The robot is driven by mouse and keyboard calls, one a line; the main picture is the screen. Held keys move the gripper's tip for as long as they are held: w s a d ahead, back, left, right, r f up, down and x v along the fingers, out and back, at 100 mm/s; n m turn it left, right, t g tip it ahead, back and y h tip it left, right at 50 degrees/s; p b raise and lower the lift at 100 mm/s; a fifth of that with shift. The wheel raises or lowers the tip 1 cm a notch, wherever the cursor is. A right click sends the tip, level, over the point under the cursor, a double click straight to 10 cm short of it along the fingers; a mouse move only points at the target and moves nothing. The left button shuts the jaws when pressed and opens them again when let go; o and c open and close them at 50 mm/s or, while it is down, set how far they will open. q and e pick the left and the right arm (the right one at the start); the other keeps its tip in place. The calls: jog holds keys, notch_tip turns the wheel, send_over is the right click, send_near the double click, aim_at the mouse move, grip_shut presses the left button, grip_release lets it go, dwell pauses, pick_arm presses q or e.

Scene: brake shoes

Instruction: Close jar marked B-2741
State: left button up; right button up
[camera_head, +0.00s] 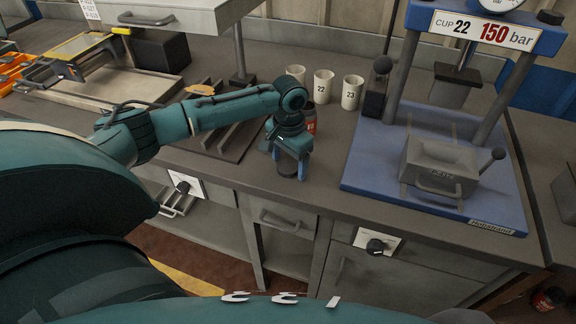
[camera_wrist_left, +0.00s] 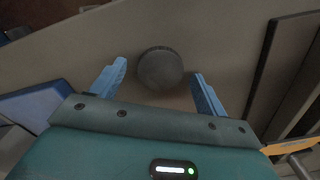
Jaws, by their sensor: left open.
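My left gripper (camera_head: 289,167) is open and points down at the counter near its front edge. A dark round lid-like disc (camera_wrist_left: 160,68) lies between and just ahead of its blue fingertips in the left wrist view, with gaps on both sides. It also shows under the gripper in the head view (camera_head: 286,170), partly hidden. A dark jar with a red label (camera_head: 311,124) stands behind the gripper, mostly hidden by it. Its marking and its top cannot be made out. My right gripper is not in view.
Several pale numbered cups (camera_head: 323,86) stand behind the gripper. A blue press (camera_head: 439,185) fills the right of the counter. A dark slotted rack (camera_head: 226,139) lies left of the gripper. Another dark jar with red (camera_head: 547,299) is at the lower right.

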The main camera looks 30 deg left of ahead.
aim_at(289, 165)
pick_arm(q)
jog(key=c, duration=1)
notch_tip(289, 165, up, 10)
jog(key=shift+r, duration=0.1)
dwell(0.4)
